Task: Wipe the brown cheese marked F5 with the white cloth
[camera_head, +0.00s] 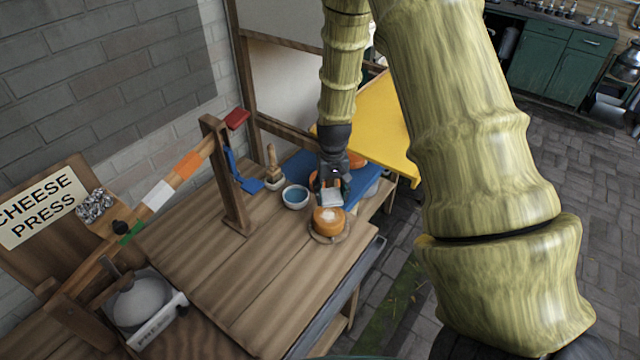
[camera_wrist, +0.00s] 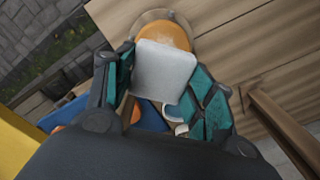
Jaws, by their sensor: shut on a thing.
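A brown-orange cheese (camera_head: 328,218) with a pale patch on top sits on a round wooden board (camera_head: 330,238) on the wooden table. No F5 mark is readable on it. My gripper (camera_head: 332,188) is shut on a white cloth (camera_head: 331,198) just behind the cheese in the head view. In the wrist view, my gripper (camera_wrist: 165,85) has the cloth (camera_wrist: 163,72) between its teal fingers. There the cloth covers the near part of the cheese (camera_wrist: 165,31). I cannot tell whether cloth and cheese touch.
A blue bowl (camera_head: 295,196) and a brush (camera_head: 274,168) stand left of my gripper. A blue mat (camera_head: 302,167) and a yellow table (camera_head: 385,135) lie behind. A wooden press post (camera_head: 229,180) stands on the table, whose front middle (camera_head: 250,280) is clear.

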